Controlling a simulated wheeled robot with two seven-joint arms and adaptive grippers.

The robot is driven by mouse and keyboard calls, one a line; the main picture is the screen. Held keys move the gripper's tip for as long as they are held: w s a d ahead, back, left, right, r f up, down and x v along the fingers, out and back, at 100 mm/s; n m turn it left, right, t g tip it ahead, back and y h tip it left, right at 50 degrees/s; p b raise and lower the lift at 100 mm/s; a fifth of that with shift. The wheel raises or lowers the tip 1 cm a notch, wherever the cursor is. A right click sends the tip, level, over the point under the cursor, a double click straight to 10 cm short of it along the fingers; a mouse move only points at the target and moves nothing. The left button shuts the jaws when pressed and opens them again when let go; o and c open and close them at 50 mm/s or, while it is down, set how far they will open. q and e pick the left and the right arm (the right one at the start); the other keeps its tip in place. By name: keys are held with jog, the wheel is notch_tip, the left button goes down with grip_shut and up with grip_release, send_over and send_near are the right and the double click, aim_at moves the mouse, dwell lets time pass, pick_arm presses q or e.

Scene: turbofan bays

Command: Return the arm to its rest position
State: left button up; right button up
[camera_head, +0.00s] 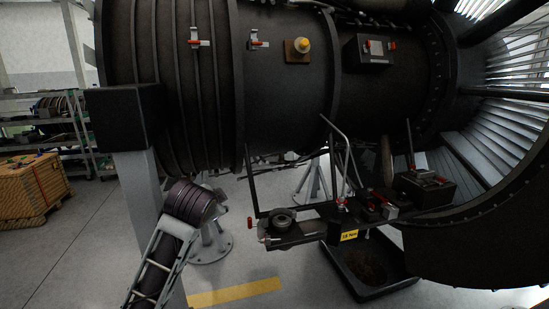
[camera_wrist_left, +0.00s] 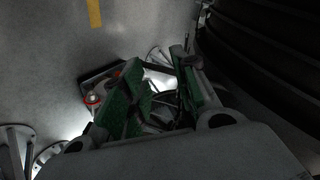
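In the left wrist view my left gripper (camera_wrist_left: 163,85) shows two fingers with green pads, spread apart with a gap between them. Nothing is held between the pads. Behind the fingers is a dark tray-like item with a red-ringed part (camera_wrist_left: 92,99), apart from the fingers as far as I can tell. In the head view an arm-like link (camera_head: 160,262) rises from the lower left and ends at a dark ribbed part (camera_head: 195,203); I cannot make out gripper fingers there. My right gripper is in neither view.
The dark turbofan casing (camera_head: 285,95) fills the upper middle. A platform (camera_head: 298,232) with tools hangs below it, over a black drip tray (camera_head: 340,272) on the floor. A wooden crate (camera_head: 28,192) and shelves stand at left. Floor at lower left is clear.

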pick_arm(q)
jog(key=s+a+f+n+g+h, duration=0.1)
jog(key=s+a+f+n+g, duration=0.15)
jog(key=s+f, duration=0.85)
jog(key=s+a+f+n+g, duration=0.1)
jog(key=s+f+n+g, duration=0.2)
jog(key=s+f, duration=0.9)
jog(key=s+a+f+n+g, duration=0.2)
jog(key=s+f+n, duration=0.1)
jog(key=s+f, duration=0.6)
notch_tip(320, 180, down, 37)
jog(key=s+g+b, duration=0.2)
jog(key=s+a+f+b, duration=0.1)
jog(key=s+a+f, duration=0.1)
jog(key=s+f, duration=0.8)
jog(key=s+a+f+b, duration=0.1)
jog(key=s+a+f, duration=0.1)
jog(key=s+f, duration=0.9)
jog(key=shift+s+f+g, duration=0.2)
jog(key=shift+s+g, duration=0.15)
jog(key=shift+s, duration=0.3)
jog(key=shift+w, duration=0.1)
